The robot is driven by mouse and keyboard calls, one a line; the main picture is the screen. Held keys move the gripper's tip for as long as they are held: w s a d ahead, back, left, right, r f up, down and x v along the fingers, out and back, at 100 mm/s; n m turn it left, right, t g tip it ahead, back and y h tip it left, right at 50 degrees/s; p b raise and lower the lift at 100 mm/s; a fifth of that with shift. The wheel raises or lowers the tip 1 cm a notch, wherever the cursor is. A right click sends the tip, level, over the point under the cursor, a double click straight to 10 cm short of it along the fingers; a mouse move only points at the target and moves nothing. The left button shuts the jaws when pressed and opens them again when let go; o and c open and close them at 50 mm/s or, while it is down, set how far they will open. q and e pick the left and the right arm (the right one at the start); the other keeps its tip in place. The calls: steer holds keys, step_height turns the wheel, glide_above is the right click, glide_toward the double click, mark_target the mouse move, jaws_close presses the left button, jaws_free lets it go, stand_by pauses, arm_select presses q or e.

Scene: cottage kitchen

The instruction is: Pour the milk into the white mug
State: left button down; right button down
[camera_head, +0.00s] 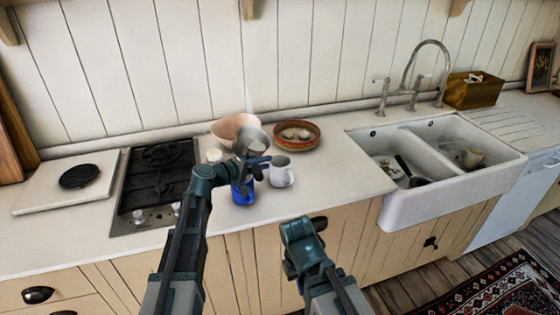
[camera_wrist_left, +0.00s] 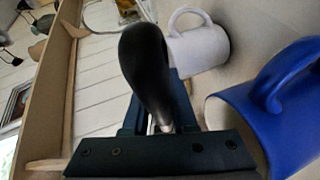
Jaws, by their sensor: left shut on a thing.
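My left gripper (camera_head: 257,165) is shut on the black handle (camera_wrist_left: 147,70) of a small grey metal pan (camera_head: 251,139). The pan is held above the counter, behind and a little left of the white mug, and appears tilted. I cannot clearly make out milk in it. The white mug (camera_head: 281,173) stands upright on the counter, just right of the left gripper; it also shows in the left wrist view (camera_wrist_left: 203,48). My right arm ends low in front of the cabinets, with its gripper (camera_head: 304,238) foreshortened and its fingers unclear.
A blue mug (camera_head: 243,192) stands just left of the white mug, below my left gripper. Behind are a pinkish bowl (camera_head: 229,130) and a reddish dish (camera_head: 297,134). The black hob (camera_head: 158,172) is left, the double sink (camera_head: 440,200) right. Counter between mugs and sink is clear.

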arm_select(q)
steer(key=shift+s+d+m+y+p, duration=0.35)
steer(key=shift+d+m+y+p, duration=0.45)
steer(key=shift+m+p, duration=0.3)
steer(key=shift+a+m+y+p, duration=0.1)
steer(key=shift+m+y+p, duration=0.4)
steer(key=shift+m, duration=0.1)
steer(key=shift+f+m+y, duration=0.3)
steer(key=shift+f, duration=0.2)
steer(key=shift+w+a+f+b, duration=0.1)
steer(key=shift+f+b, duration=0.3)
steer(key=shift+b, duration=0.1)
steer(key=shift+a+m+y, duration=0.1)
steer(key=shift+m+y, duration=0.6)
steer(key=shift+y, duration=0.1)
stand_by(0.6)
